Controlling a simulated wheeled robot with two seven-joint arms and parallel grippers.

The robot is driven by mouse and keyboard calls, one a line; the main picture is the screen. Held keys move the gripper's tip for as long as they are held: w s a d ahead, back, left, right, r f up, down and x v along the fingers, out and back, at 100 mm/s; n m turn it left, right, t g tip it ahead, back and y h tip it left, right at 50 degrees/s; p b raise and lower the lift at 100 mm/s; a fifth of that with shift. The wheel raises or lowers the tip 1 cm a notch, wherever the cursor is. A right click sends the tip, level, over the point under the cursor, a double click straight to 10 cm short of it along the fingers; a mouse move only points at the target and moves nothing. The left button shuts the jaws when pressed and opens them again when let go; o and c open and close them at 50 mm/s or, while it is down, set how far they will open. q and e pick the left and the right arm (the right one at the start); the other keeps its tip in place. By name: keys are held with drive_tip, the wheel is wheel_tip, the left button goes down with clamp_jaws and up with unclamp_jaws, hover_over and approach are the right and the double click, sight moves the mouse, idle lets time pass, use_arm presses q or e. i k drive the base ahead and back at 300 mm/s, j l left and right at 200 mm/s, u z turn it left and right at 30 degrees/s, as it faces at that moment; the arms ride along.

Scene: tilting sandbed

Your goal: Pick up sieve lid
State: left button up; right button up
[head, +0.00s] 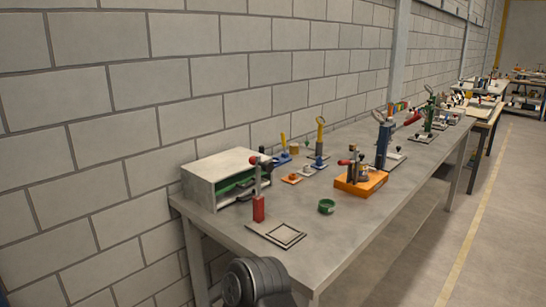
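No thing in view can be made out for certain as the sieve lid. A small round green ring-like piece (326,206) lies on the grey workbench (345,235) near its front edge; I cannot tell whether it is the lid or another part. A flat grey plate with a dark square outline (276,234) lies at the near end of the bench. A dark grey rounded part of my arm shows at the bottom of the picture, below the bench's near end. Neither gripper's fingers are in view.
A pale open-fronted box (225,172) stands at the bench's near left. A red upright piece (258,208) is before it. An orange block device (361,183) stands mid-bench, with a blue upright device (383,145) behind. A block wall (150,90) runs along the left. Floor to the right is clear.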

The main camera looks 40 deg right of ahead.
sight(363, 162)
drive_tip(key=z, duration=1.95)
drive_tip(key=i+l+z, duration=0.35)
drive_tip(key=i+l, duration=2.05)
drive_tip(key=i, duration=0.15)
